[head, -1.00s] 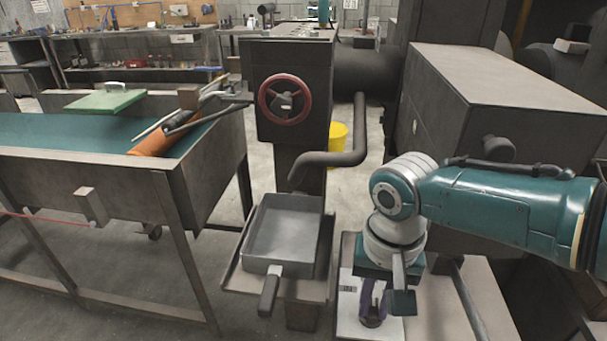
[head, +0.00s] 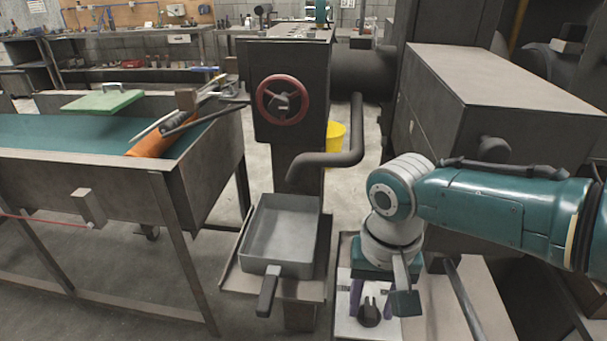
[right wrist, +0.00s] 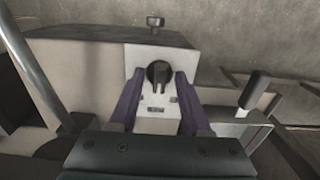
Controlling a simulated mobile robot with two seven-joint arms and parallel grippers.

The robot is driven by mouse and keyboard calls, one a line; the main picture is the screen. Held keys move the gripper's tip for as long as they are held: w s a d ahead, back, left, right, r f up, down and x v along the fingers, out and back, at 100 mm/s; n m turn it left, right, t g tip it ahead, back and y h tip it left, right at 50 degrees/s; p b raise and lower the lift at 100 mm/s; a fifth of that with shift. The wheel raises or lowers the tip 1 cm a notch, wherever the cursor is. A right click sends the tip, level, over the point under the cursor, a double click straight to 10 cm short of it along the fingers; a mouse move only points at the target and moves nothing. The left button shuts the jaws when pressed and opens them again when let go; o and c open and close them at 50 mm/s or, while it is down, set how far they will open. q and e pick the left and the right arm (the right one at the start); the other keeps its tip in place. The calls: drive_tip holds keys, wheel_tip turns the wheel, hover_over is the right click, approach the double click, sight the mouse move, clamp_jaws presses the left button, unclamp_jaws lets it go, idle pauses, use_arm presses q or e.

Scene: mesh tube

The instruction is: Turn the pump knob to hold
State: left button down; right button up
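The pump knob is a dark round knob (head: 369,314) with a raised grip bar, on a light plate (head: 345,327) at the bottom centre of the head view. The knob also shows in the right wrist view (right wrist: 158,74), its bar pointing roughly up and down the picture. My right gripper (head: 371,302) is open, pointing down at the plate. In the right wrist view its two purple fingers (right wrist: 156,88) stand on either side of the knob, with a gap on each side. The plate's markings are too small to read. My left gripper is not in view.
A grey pan (head: 283,240) with a dark handle sits on a shelf left of the plate. A post with a red handwheel (head: 283,100) and a bent pipe (head: 345,157) stand behind. A large dark cabinet (head: 500,85) is at the right.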

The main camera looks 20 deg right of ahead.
sight(371, 310)
drive_tip(key=shift+r, duration=0.1)
drive_tip(key=shift+r+p, duration=0.3)
drive_tip(key=shift+r, duration=0.1)
wheel_tip(371, 310, up, 9)
drive_tip(key=p, duration=0.3)
drive_tip(key=shift+p, duration=0.3)
